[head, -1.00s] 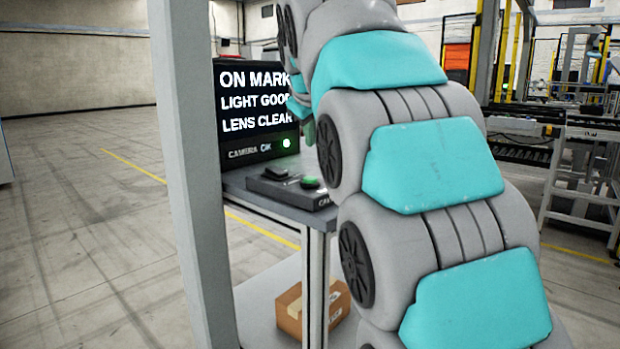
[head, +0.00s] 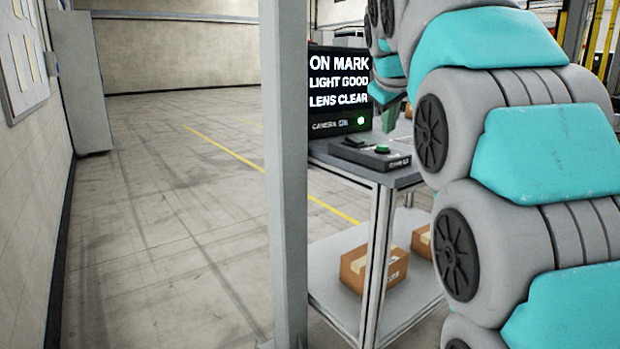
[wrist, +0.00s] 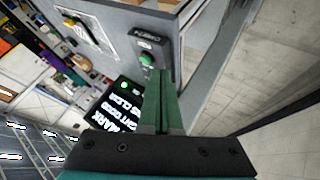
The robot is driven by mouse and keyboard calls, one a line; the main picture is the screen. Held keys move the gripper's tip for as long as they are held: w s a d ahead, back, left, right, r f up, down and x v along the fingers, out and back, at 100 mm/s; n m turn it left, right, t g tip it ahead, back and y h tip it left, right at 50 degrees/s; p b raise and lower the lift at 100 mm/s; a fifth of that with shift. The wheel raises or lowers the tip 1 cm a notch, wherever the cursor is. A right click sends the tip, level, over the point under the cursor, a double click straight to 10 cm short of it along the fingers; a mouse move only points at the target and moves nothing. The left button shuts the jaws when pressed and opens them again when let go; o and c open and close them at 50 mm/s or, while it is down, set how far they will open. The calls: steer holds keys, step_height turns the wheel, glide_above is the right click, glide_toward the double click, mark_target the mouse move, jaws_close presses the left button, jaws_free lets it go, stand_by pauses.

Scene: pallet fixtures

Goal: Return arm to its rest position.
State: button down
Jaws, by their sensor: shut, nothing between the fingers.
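My arm, grey with teal covers, fills the right side of the head view. My gripper (head: 390,115) shows there as a small dark green tip in front of the right edge of the black screen (head: 340,88), above the cart top. In the wrist view my gripper (wrist: 163,98) has its two green fingers together, with nothing between them. Its tips lie in the picture just below a green button (wrist: 147,60) on a dark control box, apparently apart from it. The control box (head: 370,153) also shows in the head view, on the cart.
The grey cart (head: 335,160) carries the screen and control box, with cardboard boxes (head: 372,268) on its lower shelf. A grey post (head: 284,190) stands in front of it. Open floor (head: 170,220) lies to the left, bounded by a wall.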

steer(key=s+f+m+g+y, duration=0.1)
steer(key=s+f+m+g, duration=0.5)
steer(key=s+f, duration=3.3)
steer(key=s+g, duration=0.2)
steer(key=g, duration=0.2)
steer(key=shift+s+f+g+y, duration=0.15)
steer(key=shift+f+g+y, duration=0.15)
steer(key=shift+f+y, duration=0.1)
